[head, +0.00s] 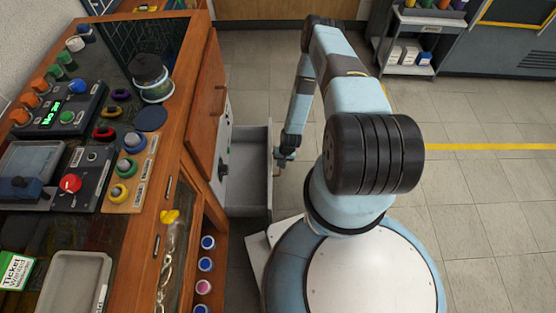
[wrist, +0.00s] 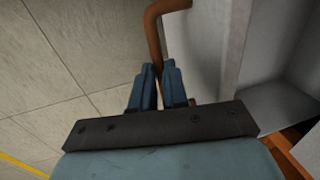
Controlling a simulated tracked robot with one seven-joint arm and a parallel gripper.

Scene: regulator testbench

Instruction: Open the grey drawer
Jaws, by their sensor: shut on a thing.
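The grey drawer (head: 248,192) stands pulled out from the front of the wooden bench, and its bare grey inside shows in the head view. In the wrist view its grey front wall (wrist: 217,45) is at the right. A curved brown handle (wrist: 153,32) stands off that wall. My gripper (wrist: 155,72) is shut on the handle, with the blue fingers close together around its lower part. In the head view my gripper (head: 283,158) is small, just right of the drawer's front. The exact contact is partly hidden by the fingers.
The wooden bench (head: 188,115) fills the left, with buttons, a dark-lidded jar (head: 151,78) and trays on top. A brown cabinet door (head: 207,105) is above the drawer. Open tiled floor (head: 475,195) lies to the right. A grey shelf cart (head: 412,45) is at the back.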

